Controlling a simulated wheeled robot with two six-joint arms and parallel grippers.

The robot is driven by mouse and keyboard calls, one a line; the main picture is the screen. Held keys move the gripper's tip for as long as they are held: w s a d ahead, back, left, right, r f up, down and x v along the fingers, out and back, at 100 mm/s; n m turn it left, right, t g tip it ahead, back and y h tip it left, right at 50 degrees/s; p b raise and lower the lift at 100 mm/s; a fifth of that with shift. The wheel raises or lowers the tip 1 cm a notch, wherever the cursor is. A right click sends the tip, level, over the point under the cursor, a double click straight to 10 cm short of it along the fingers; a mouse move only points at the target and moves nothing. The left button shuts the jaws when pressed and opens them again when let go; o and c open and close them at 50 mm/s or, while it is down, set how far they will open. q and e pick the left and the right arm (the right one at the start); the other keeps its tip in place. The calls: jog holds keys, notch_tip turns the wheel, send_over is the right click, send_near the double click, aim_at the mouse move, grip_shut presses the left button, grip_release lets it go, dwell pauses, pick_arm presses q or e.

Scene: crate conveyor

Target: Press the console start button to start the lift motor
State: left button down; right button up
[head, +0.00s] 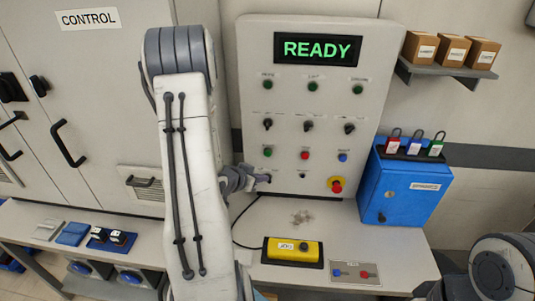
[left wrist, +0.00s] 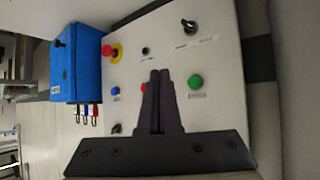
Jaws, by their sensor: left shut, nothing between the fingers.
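The upright grey console (head: 384,80) carries a display (head: 318,49) reading READY in green. In its lower button row are a green button (head: 268,152), a red button (head: 305,155) and a blue button (head: 343,157); their labels are too small to read. My left gripper (head: 264,178) is shut and empty at the console's lower left, just below the green button. In the left wrist view, the shut fingertips (left wrist: 160,74) lie between the green button (left wrist: 195,82) and the partly hidden red button (left wrist: 144,87). Contact with the panel cannot be told. My right gripper is out of view.
A red emergency stop on yellow (head: 337,185) sits at the console's lower right. A blue box (head: 408,190) with padlocks stands right of it. A yellow pendant (head: 292,250) lies on the bench (head: 385,240) in front. Small boxes stand on a shelf (head: 440,70).

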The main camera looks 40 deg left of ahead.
aim_at(268, 154)
pick_arm(q)
jog(key=w+a+p, duration=0.2)
jog(key=w+a, duration=0.2)
jog(key=w, duration=0.3)
jog(key=shift+w+a, duration=0.25)
jog(key=shift+a, duration=0.05)
dwell(0.3)
jog(key=shift+w, duration=0.1)
dwell(1.8)
jog(key=shift+w+a+p, duration=0.2)
jog(key=shift+w+p, duration=0.05)
jog(key=shift+p, duration=0.1)
jog(key=shift+w+a, duration=0.25)
jog(key=shift+w, duration=0.15)
dwell(0.8)
jog(key=shift+s, duration=0.1)
jog(key=shift+s+d, duration=0.45)
jog(key=shift+s, duration=0.2)
